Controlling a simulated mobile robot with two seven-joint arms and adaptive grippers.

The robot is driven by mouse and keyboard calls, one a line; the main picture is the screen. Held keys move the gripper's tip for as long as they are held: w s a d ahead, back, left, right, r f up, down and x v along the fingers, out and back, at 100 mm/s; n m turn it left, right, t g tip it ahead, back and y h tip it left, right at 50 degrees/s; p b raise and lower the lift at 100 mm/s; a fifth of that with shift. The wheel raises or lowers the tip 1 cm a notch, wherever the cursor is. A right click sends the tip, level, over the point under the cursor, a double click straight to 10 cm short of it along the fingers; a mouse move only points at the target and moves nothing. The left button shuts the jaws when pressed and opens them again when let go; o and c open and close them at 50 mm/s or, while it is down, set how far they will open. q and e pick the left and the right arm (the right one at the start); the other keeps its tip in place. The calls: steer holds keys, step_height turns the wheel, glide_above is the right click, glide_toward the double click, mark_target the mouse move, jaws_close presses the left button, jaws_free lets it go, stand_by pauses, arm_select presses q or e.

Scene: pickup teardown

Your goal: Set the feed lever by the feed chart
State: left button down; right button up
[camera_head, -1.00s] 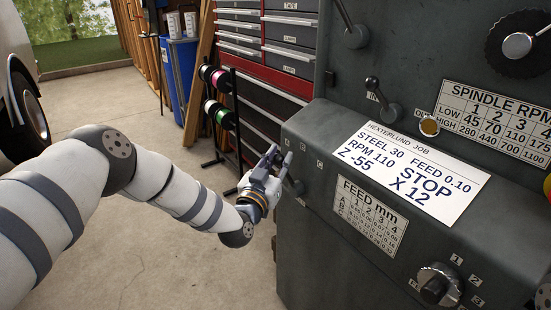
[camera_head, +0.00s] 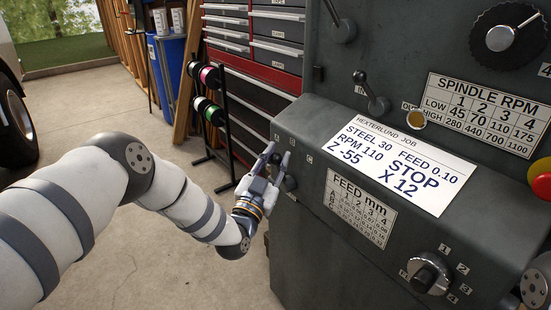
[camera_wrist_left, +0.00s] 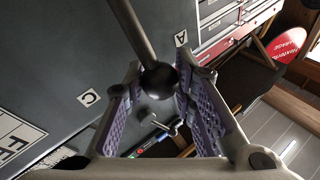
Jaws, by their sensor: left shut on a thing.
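The feed lever has a dark shaft and a round ball knob (camera_wrist_left: 158,80), seen in the left wrist view. My left gripper (camera_head: 277,154) is at the left end of the grey machine front, and its fingers (camera_wrist_left: 155,95) are shut on the knob, one on each side. In the head view the fingers partly hide the lever. The letter plates A (camera_wrist_left: 181,38) and C (camera_wrist_left: 88,98) lie either side of the knob in the wrist view. The feed chart (camera_head: 360,207), a white plate headed FEED mm, is right of the gripper; its small figures are hard to read. My right gripper is not in view.
A job card (camera_head: 400,165) above the chart reads STEEL 30, FEED 0.10, RPM 110. A numbered rotary knob (camera_head: 428,274) is at lower right, another lever (camera_head: 375,98) above the card. A spool rack (camera_head: 220,120) stands behind the gripper. Floor at left is clear.

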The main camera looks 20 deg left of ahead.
arm_select(q)
steer(key=shift+f, duration=0.1)
steer(key=c, duration=1.3)
jaws_free()
steer(key=shift+s, duration=0.1)
steer(key=v, duration=1.2)
